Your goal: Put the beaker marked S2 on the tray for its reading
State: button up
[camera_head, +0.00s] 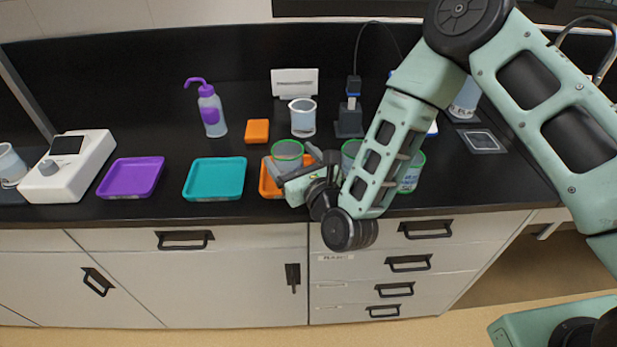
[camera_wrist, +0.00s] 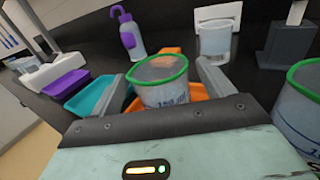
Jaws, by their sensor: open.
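A green-rimmed beaker (camera_head: 287,151) stands at the orange tray (camera_head: 267,189), seemingly on it. In the wrist view this beaker (camera_wrist: 165,94) has blue print too small to read. My gripper (camera_head: 293,161) is open, with one finger on each side of that beaker; I cannot tell whether they touch it. A second green-rimmed beaker (camera_head: 349,149) is partly behind my arm; a third (camera_head: 411,180) is right of my arm. One green-rimmed beaker (camera_wrist: 299,115) shows at the wrist view's right edge. No S2 mark is legible. A teal tray (camera_head: 215,180) and purple tray (camera_head: 131,178) look empty.
A white instrument (camera_head: 70,168) and a beaker (camera_head: 10,163) are at the far left. A purple-topped wash bottle (camera_head: 211,113), an orange block (camera_head: 257,131), a plain beaker (camera_head: 303,118) and a dark stand (camera_head: 350,120) are behind. The counter's front edge is close to my gripper.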

jog(key=s+n+g+b, duration=0.2)
jog(key=s+n+g, duration=1.1)
jog(key=n, duration=1.1)
jog(key=s+d+r+n+g+h, duration=0.1)
jog(key=s+d+r+n+h, duration=0.2)
jog(key=s+d+n, duration=0.3)
jog(key=s+d+r+n+g+h, duration=0.2)
jog(key=s+d+r+n+h, duration=0.2)
jog(key=s+d+n, duration=0.3)
jog(key=s+r+n, duration=0.1)
jog(key=s, duration=0.1)
jog(key=shift+s+n, duration=0.4)
jog(key=shift+r, duration=0.1)
